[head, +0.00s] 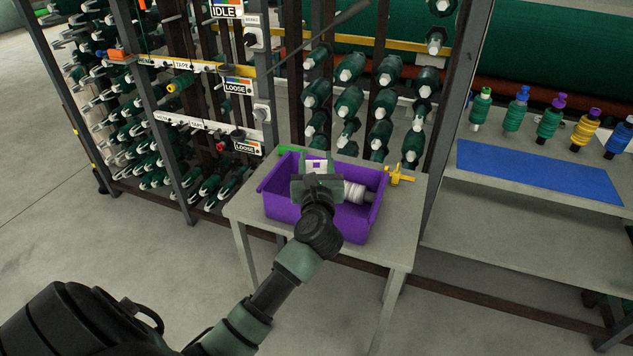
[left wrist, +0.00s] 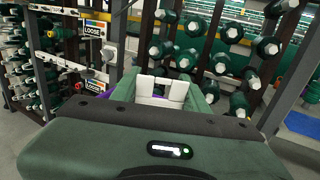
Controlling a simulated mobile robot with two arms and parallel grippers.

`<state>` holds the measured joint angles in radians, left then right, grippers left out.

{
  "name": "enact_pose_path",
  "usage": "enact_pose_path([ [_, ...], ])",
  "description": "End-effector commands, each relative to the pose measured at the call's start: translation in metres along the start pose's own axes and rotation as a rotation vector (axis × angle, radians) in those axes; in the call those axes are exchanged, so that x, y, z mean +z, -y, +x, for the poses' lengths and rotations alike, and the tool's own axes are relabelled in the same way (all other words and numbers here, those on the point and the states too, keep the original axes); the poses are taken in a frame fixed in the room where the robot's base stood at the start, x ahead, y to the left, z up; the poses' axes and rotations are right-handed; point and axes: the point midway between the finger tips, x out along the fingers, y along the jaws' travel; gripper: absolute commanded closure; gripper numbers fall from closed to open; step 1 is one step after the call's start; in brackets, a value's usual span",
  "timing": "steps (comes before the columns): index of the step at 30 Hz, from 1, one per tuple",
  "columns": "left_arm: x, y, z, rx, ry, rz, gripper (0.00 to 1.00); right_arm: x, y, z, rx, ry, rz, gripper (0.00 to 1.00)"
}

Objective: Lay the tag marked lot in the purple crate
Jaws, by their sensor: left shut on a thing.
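The purple crate (head: 345,219) stands on a small grey table, with a white spool-like thing (head: 356,192) lying in its right part. My left gripper (head: 316,167) is over the crate's back left part, shut on a small pale thing that I take to be the tag. The fingers and gripper body mostly hide it, and no lettering can be read. In the left wrist view, white pieces show at the fingertips (left wrist: 162,90), with a sliver of purple crate beside them. I cannot tell whether the held thing touches the crate. My right gripper is not in view.
The grey table (head: 408,215) has a yellow tool-like thing (head: 396,176) right of the crate and a green one (head: 286,150) behind its left corner. Racks of green spools stand close behind. A shelf at right holds a blue mat (head: 540,172) and several coloured spools.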

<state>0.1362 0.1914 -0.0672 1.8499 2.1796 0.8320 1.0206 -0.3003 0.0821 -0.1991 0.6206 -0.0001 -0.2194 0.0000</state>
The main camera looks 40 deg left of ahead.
Motion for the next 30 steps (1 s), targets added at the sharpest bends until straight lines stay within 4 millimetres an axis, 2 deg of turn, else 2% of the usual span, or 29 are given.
enact_pose_path([
  [5,-0.016,0.000,0.000,0.000,0.001,0.002,0.93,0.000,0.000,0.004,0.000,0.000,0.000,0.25],
  [12,-0.051,0.000,0.000,0.000,0.000,0.003,0.93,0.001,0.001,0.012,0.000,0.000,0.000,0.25],
  [30,-0.063,0.000,0.000,-0.001,0.001,0.000,0.93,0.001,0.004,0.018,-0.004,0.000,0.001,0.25],
])
